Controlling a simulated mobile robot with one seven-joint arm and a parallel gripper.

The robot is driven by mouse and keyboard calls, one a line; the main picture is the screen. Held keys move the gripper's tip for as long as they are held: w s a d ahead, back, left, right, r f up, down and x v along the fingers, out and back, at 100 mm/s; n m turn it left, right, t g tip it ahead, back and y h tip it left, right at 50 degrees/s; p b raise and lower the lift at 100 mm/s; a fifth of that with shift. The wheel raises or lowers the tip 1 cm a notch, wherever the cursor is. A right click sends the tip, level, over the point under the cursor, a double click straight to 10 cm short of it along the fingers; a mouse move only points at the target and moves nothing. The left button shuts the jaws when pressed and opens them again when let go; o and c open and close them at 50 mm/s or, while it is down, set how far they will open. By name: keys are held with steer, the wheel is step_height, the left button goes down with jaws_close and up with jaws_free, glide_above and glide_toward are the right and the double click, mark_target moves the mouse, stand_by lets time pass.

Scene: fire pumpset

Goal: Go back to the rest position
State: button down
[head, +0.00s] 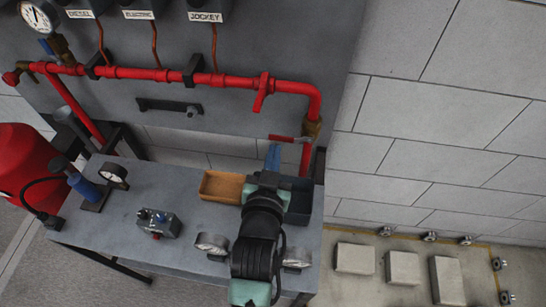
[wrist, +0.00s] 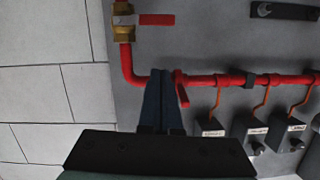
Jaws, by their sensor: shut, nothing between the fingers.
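My gripper (head: 271,150) is shut and empty. Its blue fingers lie together in the head view, above the back right of the grey bench, in front of the wall panel. In the wrist view my gripper (wrist: 163,80) points at the red pipe (wrist: 215,81), its tips beside a red lever (wrist: 181,89). I cannot tell whether they touch it. The brass valve (wrist: 123,26) with a red handle (wrist: 157,19) is apart from the fingers. My arm covers part of the bench's right side in the head view.
A red tank (head: 25,165) stands left. Pale blocks (head: 403,270) lie on the floor at right.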

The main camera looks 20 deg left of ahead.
steer(key=shift+s+d+r, duration=0.1)
steer(key=shift+s, duration=0.3)
steer(key=w+d+r+t, duration=0.2)
steer(key=d+r, duration=0.1)
steer(key=r, duration=0.7)
steer(key=w+d+r+m+t+h, duration=0.1)
steer(key=d+r+t, duration=0.1)
steer(key=r, duration=0.7)
steer(key=w+d+r+t, duration=0.2)
steer(key=d+r, duration=0.1)
steer(key=r, duration=0.7)
steer(key=s+d+r+t+h, duration=0.1)
steer(key=s+r, duration=0.3)
steer(key=r, duration=0.4)
steer(key=s+d+r+t+h, duration=0.1)
steer(key=s+d+r+t, duration=0.2)
steer(key=r, duration=0.5)
steer(key=s+d+r+m+t+h, duration=0.1)
steer(key=s+d+r+t, duration=0.1)
steer(key=r, duration=0.5)
steer(key=s+d, duration=0.1)
steer(key=s, duration=0.1)
steer(key=shift+s+d+r+t, duration=0.3)
steer(key=shift+s+r+t, duration=0.05)
steer(key=shift+r+t, duration=0.05)
steer(key=shift+a+f, duration=0.1)
